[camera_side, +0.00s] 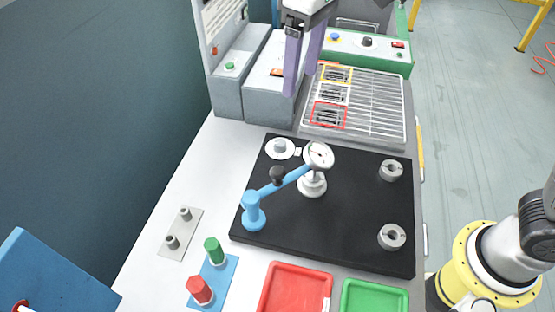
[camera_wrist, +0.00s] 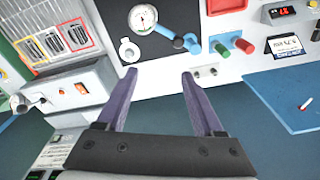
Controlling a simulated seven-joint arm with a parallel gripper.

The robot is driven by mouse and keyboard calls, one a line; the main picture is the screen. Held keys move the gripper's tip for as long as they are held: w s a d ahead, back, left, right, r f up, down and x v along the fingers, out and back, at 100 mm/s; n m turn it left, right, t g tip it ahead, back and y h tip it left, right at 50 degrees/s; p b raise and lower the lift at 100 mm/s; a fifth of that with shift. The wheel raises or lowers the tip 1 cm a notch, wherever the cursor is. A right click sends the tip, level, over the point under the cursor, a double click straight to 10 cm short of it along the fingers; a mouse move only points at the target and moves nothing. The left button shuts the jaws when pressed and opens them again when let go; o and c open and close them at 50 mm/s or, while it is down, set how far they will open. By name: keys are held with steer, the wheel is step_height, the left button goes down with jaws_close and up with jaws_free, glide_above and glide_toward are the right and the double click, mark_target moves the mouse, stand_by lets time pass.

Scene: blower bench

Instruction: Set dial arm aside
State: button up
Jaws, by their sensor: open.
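The dial arm (camera_side: 290,179) is a blue arm on a blue post, with a black knob and a round white gauge at its far end. It stands on the black plate (camera_side: 335,240), and the gauge is over or beside a silver round part (camera_side: 313,186). The wrist view shows the gauge (camera_wrist: 143,18) at the top, with the blue post (camera_wrist: 193,44) to its right. My gripper (camera_side: 300,84) has purple fingers and hangs above the grey machine boxes, behind the plate and apart from the dial arm. In the wrist view my gripper (camera_wrist: 159,72) is open and empty.
A white disc with a grey peg (camera_side: 280,148) and two silver collars (camera_side: 391,237) are on the plate. A red tray (camera_side: 295,288), a green tray (camera_side: 374,297), red and green pegs (camera_side: 213,250) and a two-post grey plate (camera_side: 180,233) lie nearby. A wire rack (camera_side: 378,105) is behind.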

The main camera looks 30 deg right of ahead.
steer(key=n, duration=0.1)
glide_toward(278, 170)
steer(key=shift+g+h, duration=0.3)
steer(key=shift+g, duration=0.1)
steer(key=f, duration=0.8)
steer(key=shift+w+a, duration=0.3)
steer(key=shift+w, duration=0.05)
jaws_close()
stand_by(0.6)
